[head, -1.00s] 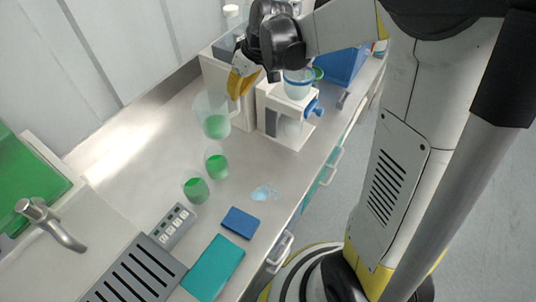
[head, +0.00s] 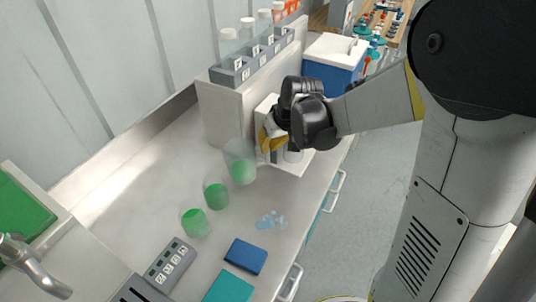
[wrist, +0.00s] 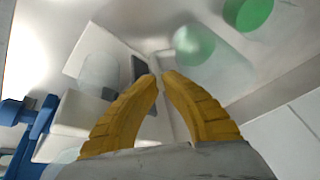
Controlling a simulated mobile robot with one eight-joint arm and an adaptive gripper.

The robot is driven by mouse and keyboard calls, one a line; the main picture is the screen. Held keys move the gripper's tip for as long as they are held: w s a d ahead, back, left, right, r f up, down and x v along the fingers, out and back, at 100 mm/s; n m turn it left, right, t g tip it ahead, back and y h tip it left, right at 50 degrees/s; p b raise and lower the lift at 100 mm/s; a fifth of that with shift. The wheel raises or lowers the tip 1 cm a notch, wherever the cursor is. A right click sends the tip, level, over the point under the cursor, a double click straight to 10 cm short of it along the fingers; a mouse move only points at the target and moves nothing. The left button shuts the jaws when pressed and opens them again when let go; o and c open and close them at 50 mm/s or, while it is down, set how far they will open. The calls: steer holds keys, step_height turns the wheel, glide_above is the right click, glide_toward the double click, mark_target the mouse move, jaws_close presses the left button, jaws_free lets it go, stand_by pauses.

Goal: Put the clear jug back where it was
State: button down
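The clear jug (head: 238,152) is see-through with green at its bottom and looks upright near the two beakers. I cannot tell whether it touches the counter. My gripper (head: 266,142) is at its right side. In the wrist view my yellow fingertips (wrist: 161,76) are nearly together at the jug's near side, shut on it. The part gripped is hard to make out. The jug (wrist: 222,66) shows just beyond the fingers there. Two smaller clear beakers with green liquid (head: 216,195) (head: 195,222) stand in a row toward the front left.
A white dispenser (head: 298,165) stands just right of my gripper, partly hidden. Behind is a grey-white box (head: 222,118) with a bottle rack (head: 235,70). A small spill (head: 270,220), a blue block (head: 245,256) and a switch panel (head: 170,263) lie in front. Counter at left is clear.

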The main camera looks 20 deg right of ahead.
step_height(320, 180, down, 2)
steer(key=shift+f, duration=0.1)
steer(key=c, duration=1.6)
jaws_free()
steer(key=shift+r, duration=0.2)
steer(key=p+v, duration=0.4)
steer(key=v, duration=0.7)
steer(key=s+r+t, duration=0.1)
steer(key=s+r, duration=0.1)
steer(key=s, duration=0.3)
steer(key=s+r+m+t+h, duration=0.1)
steer(key=s+r, duration=0.1)
steer(key=s, duration=0.4)
steer(key=s+r+m+t+h, duration=0.1)
steer(key=s+r, duration=0.1)
steer(key=s, duration=0.3)
steer(key=shift+s, duration=0.2)
